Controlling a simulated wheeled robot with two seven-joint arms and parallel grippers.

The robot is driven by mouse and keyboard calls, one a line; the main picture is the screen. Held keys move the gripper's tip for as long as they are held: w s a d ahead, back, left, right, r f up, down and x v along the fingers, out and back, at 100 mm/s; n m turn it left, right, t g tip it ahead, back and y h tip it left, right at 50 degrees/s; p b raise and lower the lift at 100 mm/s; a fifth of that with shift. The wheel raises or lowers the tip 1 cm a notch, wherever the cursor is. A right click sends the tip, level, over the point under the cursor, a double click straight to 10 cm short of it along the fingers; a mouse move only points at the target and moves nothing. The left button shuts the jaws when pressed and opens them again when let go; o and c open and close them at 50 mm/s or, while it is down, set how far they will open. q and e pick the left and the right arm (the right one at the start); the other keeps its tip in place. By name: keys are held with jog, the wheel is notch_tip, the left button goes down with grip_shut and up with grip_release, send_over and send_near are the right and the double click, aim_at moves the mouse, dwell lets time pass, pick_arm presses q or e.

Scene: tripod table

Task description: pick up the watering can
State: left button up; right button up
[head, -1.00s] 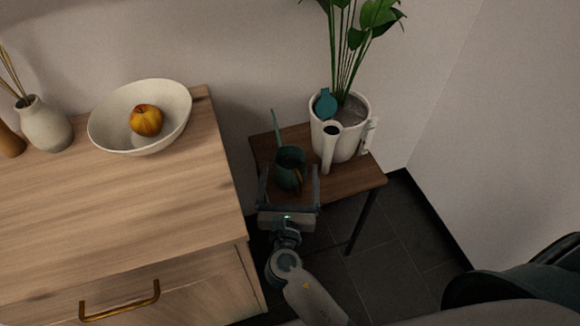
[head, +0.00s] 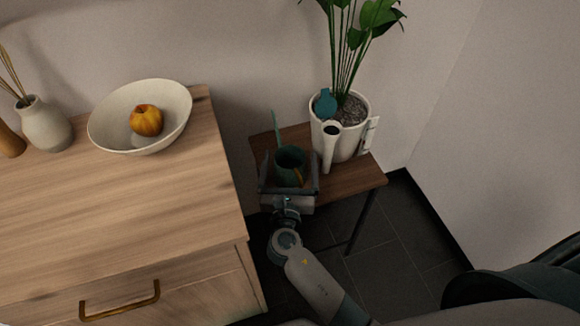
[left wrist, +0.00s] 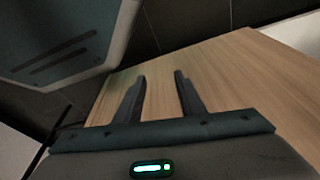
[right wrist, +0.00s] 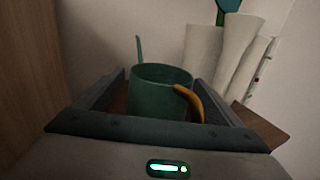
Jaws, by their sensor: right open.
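The green watering can (head: 291,166) stands upright on a small dark wood table (head: 355,180). Its thin spout rises at the left and its brass-coloured handle (right wrist: 190,101) faces toward me. My right gripper (head: 289,178) is open, with one finger on each side of the can, and nothing is clamped. In the right wrist view the can (right wrist: 155,92) sits between the fingers, with gaps at both sides. My left gripper (left wrist: 160,82) is in the left wrist view only, with its fingers apart and empty, above a light wood surface.
A white pot (head: 348,143) with a leafy plant stands beside the can on the table. A wooden cabinet (head: 190,185) is close at the left, bearing a white bowl (head: 110,132) with an apple and a vase (head: 45,125). The wall is right behind the table.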

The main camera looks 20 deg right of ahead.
jog(key=shift+c, duration=0.6)
pick_arm(q)
jog(key=shift+w+r, duration=0.1)
pick_arm(e)
jog(key=c, duration=1.4)
jog(key=shift+r, duration=0.1)
